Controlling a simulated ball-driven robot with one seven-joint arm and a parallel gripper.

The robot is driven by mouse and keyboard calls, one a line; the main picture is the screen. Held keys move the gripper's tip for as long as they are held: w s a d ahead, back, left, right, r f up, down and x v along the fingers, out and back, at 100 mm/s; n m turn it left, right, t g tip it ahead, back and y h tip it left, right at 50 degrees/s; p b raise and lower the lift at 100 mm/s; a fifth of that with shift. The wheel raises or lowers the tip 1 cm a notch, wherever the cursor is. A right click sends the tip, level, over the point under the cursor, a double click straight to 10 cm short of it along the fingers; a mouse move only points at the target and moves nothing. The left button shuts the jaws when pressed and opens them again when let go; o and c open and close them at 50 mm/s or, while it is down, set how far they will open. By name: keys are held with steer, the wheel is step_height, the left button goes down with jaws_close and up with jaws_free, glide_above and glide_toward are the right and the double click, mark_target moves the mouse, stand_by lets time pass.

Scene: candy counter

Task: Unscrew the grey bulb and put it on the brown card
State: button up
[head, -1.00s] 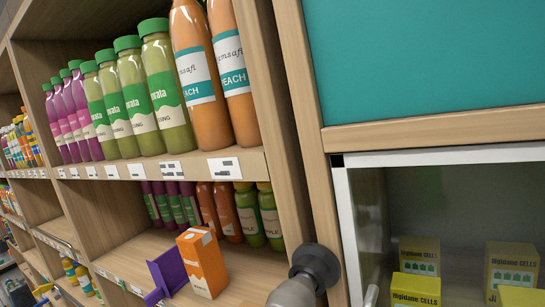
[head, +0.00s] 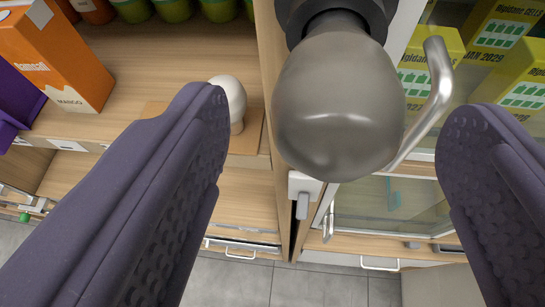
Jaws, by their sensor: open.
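The grey bulb (head: 338,105) sits in a dark socket (head: 335,12) mounted at the wooden post, its rounded end toward me. My gripper (head: 338,112) is open, with one dark purple finger on each side of the bulb. The brown card (head: 252,135) lies on the wooden shelf to the left of the bulb, partly hidden behind my left finger. A white bulb (head: 232,95) stands on or at the card, its left side close to that finger in the picture.
An orange carton (head: 50,50) and a purple object (head: 15,95) stand on the shelf at the left. Bottles line the shelf's back. To the right is a glass case with yellow boxes (head: 500,85) and a curved metal handle (head: 430,105). Grey floor shows below.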

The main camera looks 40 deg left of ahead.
steer(key=x, duration=0.4)
steer(key=shift+w, duration=0.1)
steer(key=c, duration=1)
steer(key=o, duration=0.8)
steer(key=shift+c, duration=0.2)
